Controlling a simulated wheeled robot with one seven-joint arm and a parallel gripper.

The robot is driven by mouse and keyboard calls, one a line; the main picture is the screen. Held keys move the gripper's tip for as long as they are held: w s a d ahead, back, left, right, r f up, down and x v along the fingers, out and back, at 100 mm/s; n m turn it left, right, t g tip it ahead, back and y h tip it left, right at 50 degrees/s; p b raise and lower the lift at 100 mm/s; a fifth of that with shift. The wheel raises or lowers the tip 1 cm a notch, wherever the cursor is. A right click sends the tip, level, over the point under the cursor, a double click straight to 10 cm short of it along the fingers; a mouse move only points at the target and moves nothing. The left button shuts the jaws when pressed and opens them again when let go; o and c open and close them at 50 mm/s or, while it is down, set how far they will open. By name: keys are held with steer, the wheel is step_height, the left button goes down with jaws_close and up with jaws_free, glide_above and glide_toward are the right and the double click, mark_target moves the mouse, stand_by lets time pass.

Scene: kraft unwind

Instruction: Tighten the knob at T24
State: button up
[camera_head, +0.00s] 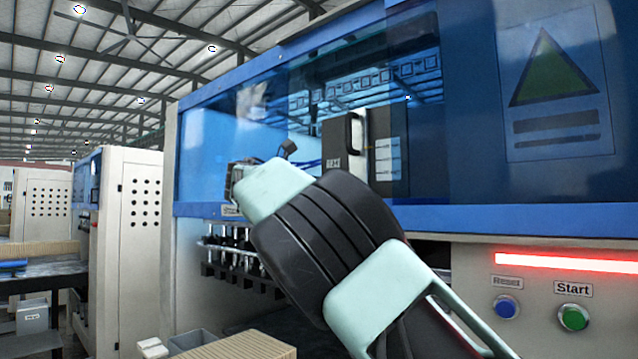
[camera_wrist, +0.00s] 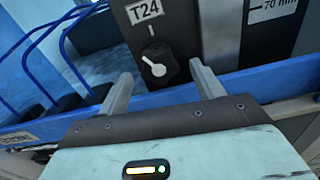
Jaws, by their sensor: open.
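The black knob (camera_wrist: 158,63) with a white pointer line sits under the T24 label (camera_wrist: 145,10) in the wrist view. My gripper (camera_wrist: 160,78) is open and empty, with one finger on each side of the knob in the picture. I cannot tell how far the fingertips are from the panel. In the head view my arm covers the knob, and my gripper (camera_head: 240,183) shows only in part beyond the wrist.
A blue machine frame (camera_wrist: 245,82) runs just below the knob, behind the fingers. Blue hoses (camera_wrist: 62,45) curve at the left. A scale plate marked 70 mm (camera_wrist: 272,8) is at the upper right. The head view shows a blue Reset button (camera_head: 506,307) and a green Start button (camera_head: 573,317).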

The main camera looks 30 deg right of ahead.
steer(key=shift+w+d, duration=0.2)
steer(key=shift+d, duration=0.35)
steer(key=c, duration=1)
steer(key=shift+w+m+b, duration=0.2)
steer(key=shift+m+b, duration=0.75)
steer(key=shift+m, duration=2.05)
steer(key=shift+a, duration=0.1)
